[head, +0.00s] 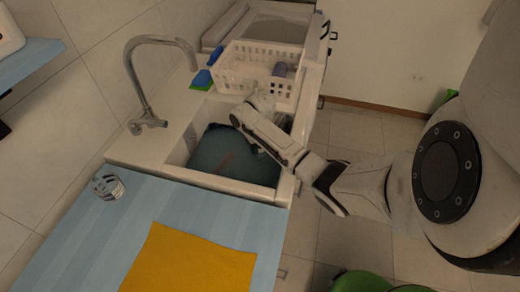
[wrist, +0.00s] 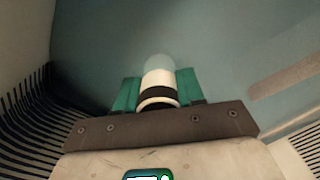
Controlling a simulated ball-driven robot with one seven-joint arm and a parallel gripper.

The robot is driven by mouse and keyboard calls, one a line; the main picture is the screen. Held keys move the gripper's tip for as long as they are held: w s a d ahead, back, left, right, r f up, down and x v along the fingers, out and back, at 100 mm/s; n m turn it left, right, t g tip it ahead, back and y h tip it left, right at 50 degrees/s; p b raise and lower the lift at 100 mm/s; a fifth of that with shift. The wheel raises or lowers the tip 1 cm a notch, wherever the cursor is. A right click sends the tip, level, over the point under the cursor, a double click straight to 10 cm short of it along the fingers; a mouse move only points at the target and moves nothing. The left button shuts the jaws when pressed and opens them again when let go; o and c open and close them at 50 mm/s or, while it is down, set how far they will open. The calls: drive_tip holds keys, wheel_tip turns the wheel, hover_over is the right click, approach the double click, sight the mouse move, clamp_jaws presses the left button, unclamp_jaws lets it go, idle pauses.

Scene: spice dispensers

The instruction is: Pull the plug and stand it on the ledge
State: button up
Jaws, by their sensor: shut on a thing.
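In the wrist view, my gripper (wrist: 157,90) has its green fingers closed on the plug (wrist: 158,78), a white cylinder with a dark band. The plug's far end looks pale and bluish, as if seen through water, and I cannot tell whether it is seated in the drain. In the head view, my arm reaches over the sink (head: 226,186), which holds teal water (head: 222,150). The gripper tips and plug cannot be made out there. The white ledge (head: 160,145) with the faucet runs along the sink's left side, with bare room near the faucet base.
A brown stick-like thing (head: 227,161) lies in the water. A white basket (head: 240,76), a blue sponge (head: 203,77) and a green sponge (head: 200,87) are behind the sink. A glass (head: 108,187) and a yellow cloth (head: 190,262) are on the blue counter (head: 150,215).

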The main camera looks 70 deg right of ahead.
drive_tip(key=shift+c, duration=0.8)
drive_tip(key=o, duration=0.5)
drive_tip(key=c, duration=0.5)
drive_tip(key=shift+r+p, duration=1.7)
drive_tip(key=shift+p, duration=0.3)
drive_tip(key=shift+r+p, duration=1.85)
drive_tip(key=shift+p, duration=0.2)
